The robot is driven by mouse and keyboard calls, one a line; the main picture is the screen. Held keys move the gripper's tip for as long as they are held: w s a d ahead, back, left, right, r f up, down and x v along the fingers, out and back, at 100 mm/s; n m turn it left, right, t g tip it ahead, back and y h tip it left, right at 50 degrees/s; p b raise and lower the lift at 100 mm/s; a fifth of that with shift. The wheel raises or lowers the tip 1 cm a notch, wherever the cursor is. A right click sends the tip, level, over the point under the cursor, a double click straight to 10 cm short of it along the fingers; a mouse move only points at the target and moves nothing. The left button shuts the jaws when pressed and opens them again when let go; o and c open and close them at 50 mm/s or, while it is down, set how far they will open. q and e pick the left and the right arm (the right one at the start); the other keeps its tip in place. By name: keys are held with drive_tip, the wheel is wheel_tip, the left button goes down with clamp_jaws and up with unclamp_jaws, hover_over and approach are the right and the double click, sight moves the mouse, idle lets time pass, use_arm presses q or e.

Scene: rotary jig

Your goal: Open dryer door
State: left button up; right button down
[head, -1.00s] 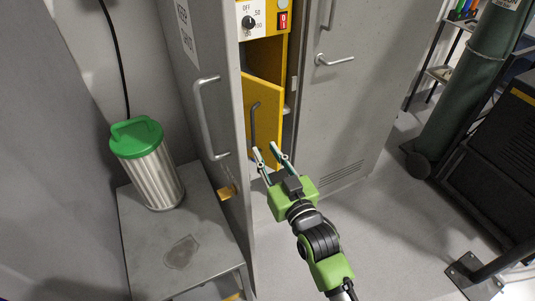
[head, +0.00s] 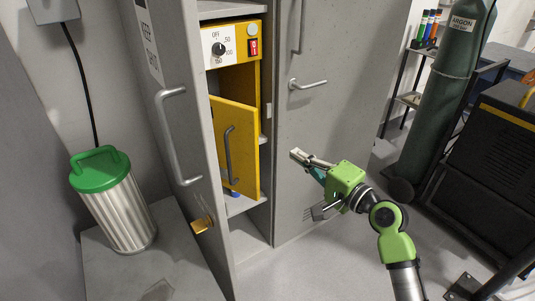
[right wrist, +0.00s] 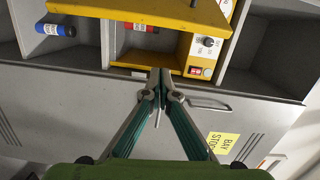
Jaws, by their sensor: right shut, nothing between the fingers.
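The yellow dryer (head: 254,78) sits inside a tall grey cabinet, with a dial and a red switch on its front. Its yellow door (head: 243,172) stands partly open, with a dark bar handle (head: 229,155). In the right wrist view, the door (right wrist: 150,10) juts out across the top, and the dryer's dial panel (right wrist: 205,45) shows behind it. My right gripper (head: 298,155) is right of the door and apart from it, in front of the closed grey cabinet door. Its fingers (right wrist: 160,75) meet and are empty. My left gripper is out of view.
An open grey cabinet door (head: 190,120) stands left of the dryer. A green-lidded canister (head: 118,205) is at far left. A closed grey door (head: 340,100) with a lever is behind my gripper. A green argon cylinder (head: 445,90) stands at right. Some floor is clear.

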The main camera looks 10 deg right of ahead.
drive_tip(key=r+p+x, duration=0.1)
drive_tip(key=p+x, duration=0.2)
drive_tip(key=x, duration=0.7)
drive_tip(key=shift+m, duration=0.3)
drive_tip(key=s+a, duration=0.1)
drive_tip(key=s+a+p, duration=0.1)
drive_tip(key=s, duration=0.1)
drive_tip(key=shift+s+a, duration=0.25)
drive_tip(key=shift+w, duration=0.1)
drive_tip(key=shift+p, duration=0.3)
